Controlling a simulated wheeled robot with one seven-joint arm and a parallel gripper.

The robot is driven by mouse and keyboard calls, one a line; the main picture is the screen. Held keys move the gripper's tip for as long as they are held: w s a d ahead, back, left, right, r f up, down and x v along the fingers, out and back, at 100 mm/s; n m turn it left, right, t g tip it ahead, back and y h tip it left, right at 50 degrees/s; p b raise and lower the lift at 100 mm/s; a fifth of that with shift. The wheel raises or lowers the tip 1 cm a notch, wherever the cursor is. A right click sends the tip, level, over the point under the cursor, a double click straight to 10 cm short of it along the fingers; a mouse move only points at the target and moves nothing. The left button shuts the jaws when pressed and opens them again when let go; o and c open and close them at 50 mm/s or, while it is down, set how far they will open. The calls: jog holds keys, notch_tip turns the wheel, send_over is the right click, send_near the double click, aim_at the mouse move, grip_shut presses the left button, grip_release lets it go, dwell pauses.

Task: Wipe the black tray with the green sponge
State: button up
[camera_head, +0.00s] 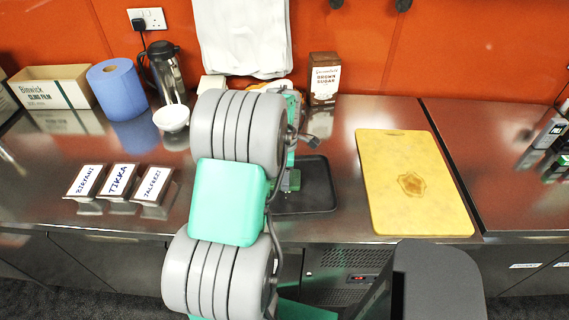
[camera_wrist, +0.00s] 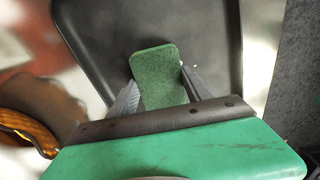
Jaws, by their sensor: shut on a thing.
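The black tray (camera_head: 318,190) lies flat on the steel counter, partly hidden behind my arm in the head view. It also fills the upper middle of the wrist view (camera_wrist: 205,35). The green sponge (camera_wrist: 158,72) is between the two fingers of my gripper (camera_wrist: 157,88), over the tray. My gripper is shut on the sponge. In the head view a small part of the sponge (camera_head: 292,180) shows at the tray's left side, beside my arm. I cannot tell whether the sponge touches the tray surface.
A yellow cutting board (camera_head: 405,185) with a brown stain lies right of the tray. Sign holders (camera_head: 120,183), a white bowl (camera_head: 171,118), a steel flask (camera_head: 166,70) and a blue roll (camera_head: 118,90) stand left. A brown sugar box (camera_head: 324,78) stands behind.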

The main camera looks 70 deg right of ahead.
jog(key=shift+w+d+f, duration=0.1)
jog(key=shift+d, duration=0.3)
jog(key=shift+w, duration=0.15)
jog(key=shift+s+a, duration=0.2)
jog(key=shift+a, duration=0.3)
jog(key=shift+s+a, duration=0.25)
jog(key=shift+a, duration=0.4)
jog(key=shift+s+a, duration=0.2)
jog(key=shift+a, duration=0.45)
jog(key=shift+r+p, duration=2.6)
jog(key=shift+r, duration=1.5)
jog(key=shift+w, duration=0.1)
